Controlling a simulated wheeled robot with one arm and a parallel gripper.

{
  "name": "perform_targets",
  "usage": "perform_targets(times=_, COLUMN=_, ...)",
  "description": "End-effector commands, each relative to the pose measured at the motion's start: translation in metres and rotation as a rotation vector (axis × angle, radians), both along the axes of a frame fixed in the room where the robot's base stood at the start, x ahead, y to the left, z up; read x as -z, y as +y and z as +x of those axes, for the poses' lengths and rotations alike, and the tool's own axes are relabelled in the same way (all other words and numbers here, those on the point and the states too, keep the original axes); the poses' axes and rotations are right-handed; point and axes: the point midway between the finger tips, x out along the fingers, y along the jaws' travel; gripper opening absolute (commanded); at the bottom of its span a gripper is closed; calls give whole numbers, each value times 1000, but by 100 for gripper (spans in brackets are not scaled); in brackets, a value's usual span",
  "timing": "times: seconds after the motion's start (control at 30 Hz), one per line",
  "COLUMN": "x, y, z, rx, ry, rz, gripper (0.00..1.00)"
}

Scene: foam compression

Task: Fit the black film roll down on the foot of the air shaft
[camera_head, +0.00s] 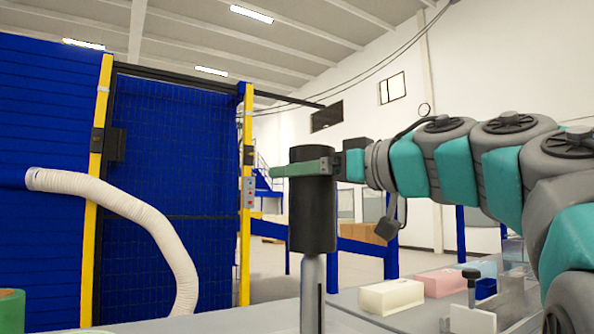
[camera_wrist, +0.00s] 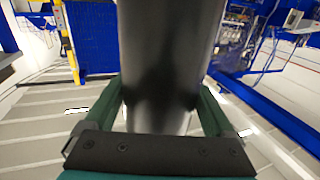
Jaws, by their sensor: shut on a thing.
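The black film roll (camera_head: 312,215) stands upright in my gripper (camera_head: 303,168), whose green fingers are shut around its upper part. In the wrist view the roll (camera_wrist: 165,60) fills the middle, between the two green fingers (camera_wrist: 160,108). The grey air shaft (camera_head: 312,295) rises from the bottom of the head view, directly below the roll and roughly in line with it. The shaft's upper end meets the roll's lower edge in the picture. I cannot tell whether the roll is around the shaft or in front of it. The shaft's foot is out of view.
A grey table (camera_head: 345,312) spreads around the shaft. A cream block (camera_head: 391,296), a pink block (camera_head: 440,283) and a black-topped post (camera_head: 471,287) stand to the right. A green roll (camera_head: 11,310) is at far left. A white hose (camera_head: 135,212) hangs by the blue fence.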

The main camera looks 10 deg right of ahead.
Motion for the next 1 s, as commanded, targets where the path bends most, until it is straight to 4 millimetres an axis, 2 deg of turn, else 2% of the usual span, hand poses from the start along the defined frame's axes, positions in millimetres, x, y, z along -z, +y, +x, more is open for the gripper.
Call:
perform_targets(times=0.6, x=17, y=-1, z=0, rx=1, ry=1, rz=2, gripper=5)
perform_targets(times=1.0, x=18, y=0, z=0, rx=1, ry=-1, rz=1, gripper=5)
